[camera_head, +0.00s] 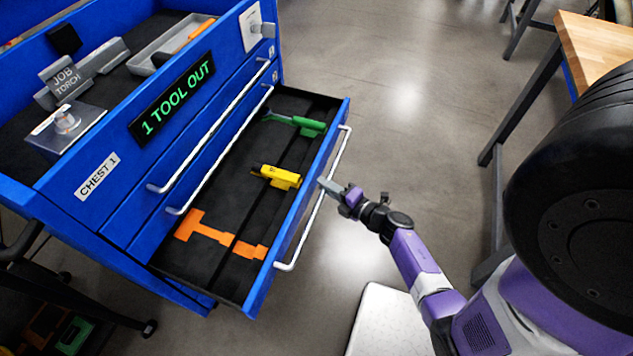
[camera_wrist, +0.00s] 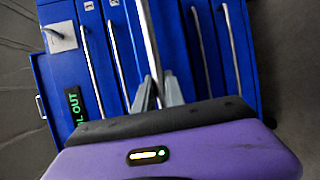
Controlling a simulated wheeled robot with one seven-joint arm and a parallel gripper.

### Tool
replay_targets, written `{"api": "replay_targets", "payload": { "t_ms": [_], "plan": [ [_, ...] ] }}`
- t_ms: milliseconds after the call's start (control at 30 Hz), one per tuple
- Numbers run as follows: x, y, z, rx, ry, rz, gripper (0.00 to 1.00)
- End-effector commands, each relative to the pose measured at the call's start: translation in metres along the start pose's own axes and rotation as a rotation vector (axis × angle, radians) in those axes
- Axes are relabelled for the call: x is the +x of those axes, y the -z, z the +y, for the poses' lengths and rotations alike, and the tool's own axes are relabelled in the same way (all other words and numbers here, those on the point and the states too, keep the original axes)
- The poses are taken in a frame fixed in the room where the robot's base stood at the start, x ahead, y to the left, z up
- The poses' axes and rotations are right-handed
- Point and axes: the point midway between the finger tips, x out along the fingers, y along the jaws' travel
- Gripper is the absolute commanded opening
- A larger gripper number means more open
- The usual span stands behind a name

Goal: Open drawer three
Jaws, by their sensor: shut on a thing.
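Drawer three (camera_head: 216,186), third from the top of the blue chest, stands pulled out, with its black lining showing. Its bar handle (camera_head: 307,226) runs along the front; it is also in the wrist view (camera_wrist: 147,30). My gripper (camera_head: 326,186) is shut on that handle near its middle; in the wrist view the grey fingers (camera_wrist: 158,90) close around the bar. In the drawer lie a green-handled tool (camera_head: 308,126) and a yellow tool (camera_head: 281,177). An orange T-shaped patch (camera_head: 215,235) shows at the near end.
The two drawers above are shut, with handles (camera_head: 215,130) and (camera_head: 225,145). A wooden-topped bench (camera_head: 600,40) stands at right. Floor between is clear.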

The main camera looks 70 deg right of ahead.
Motion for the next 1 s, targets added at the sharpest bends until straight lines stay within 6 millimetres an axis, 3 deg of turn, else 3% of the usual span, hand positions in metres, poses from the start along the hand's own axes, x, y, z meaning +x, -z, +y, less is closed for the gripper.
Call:
{"api": "replay_targets", "payload": {
  "t_ms": [433, 467, 533, 867, 1000],
  "plan": [
    [-0.004, -0.001, -0.002, 0.001, 0.002, 0.000, 0.00],
    [-0.004, -0.001, -0.002, 0.001, 0.002, 0.000, 0.20],
    [-0.003, -0.001, -0.001, 0.001, 0.001, 0.000, 0.34],
    [-0.004, -0.001, -0.001, 0.000, 0.001, 0.000, 0.36],
    [-0.015, -0.001, -0.002, -0.001, 0.003, 0.000, 0.36]
  ]
}}
